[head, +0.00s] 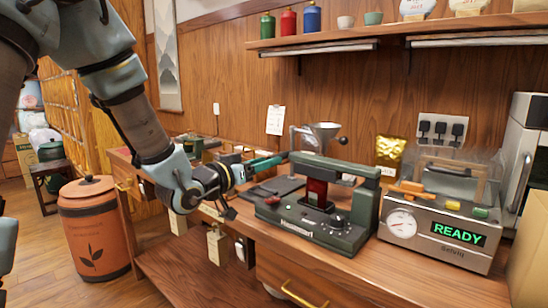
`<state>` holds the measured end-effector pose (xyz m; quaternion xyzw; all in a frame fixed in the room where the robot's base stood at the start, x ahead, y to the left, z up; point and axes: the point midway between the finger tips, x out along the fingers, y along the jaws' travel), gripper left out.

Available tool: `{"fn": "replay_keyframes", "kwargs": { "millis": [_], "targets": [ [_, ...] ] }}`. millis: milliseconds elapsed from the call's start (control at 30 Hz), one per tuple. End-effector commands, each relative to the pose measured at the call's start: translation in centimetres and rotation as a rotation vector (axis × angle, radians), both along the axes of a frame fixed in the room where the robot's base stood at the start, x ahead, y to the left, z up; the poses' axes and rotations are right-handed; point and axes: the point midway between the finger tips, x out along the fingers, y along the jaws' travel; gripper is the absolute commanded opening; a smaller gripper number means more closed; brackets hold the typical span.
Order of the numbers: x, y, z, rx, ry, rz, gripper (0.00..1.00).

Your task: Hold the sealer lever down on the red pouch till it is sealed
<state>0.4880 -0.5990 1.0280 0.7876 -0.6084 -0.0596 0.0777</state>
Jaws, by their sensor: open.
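The green sealer (318,232) stands on the wooden counter, with a dial and a red part on its front. Its long green lever (335,168) is hinged at the right and reaches left above the base, with a gap below it. The red pouch (317,190) stands upright in the middle of the sealer, its upper part partly behind the lever. My gripper (256,182) is left of the sealer, its jaws apart and nothing seen between them. A teal part beside it reaches close to the lever's left end; I cannot tell whether they touch.
A metal machine (440,241) showing READY stands close on the right, with a clear cover. A gold pouch (390,150) and a funnel (323,130) are behind the sealer. A shelf (460,27) hangs above. An orange canister (95,230) stands on the floor at left.

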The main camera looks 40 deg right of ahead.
Motion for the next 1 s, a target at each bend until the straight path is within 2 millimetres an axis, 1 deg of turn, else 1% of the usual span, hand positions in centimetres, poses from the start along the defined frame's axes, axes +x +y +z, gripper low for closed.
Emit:
{"fn": "replay_keyframes", "kwargs": {
  "millis": [33, 100, 233, 400, 633, 1000],
  "targets": [
    [0.2, -0.9, 0.1, 0.0, 0.001, -0.001, 0.55],
    [0.5, -1.9, 0.1, -0.002, 0.002, -0.001, 0.55],
    [0.8, -3.1, 0.1, 0.0, 0.002, 0.001, 0.55],
    [1.0, -3.7, 0.0, -0.001, 0.0, 0.001, 0.55],
    [1.0, -3.7, 0.0, 0.0, 0.0, 0.001, 0.54],
    [1.0, -3.6, 0.0, 0.0, 0.0, 0.002, 0.12]
  ]
}}
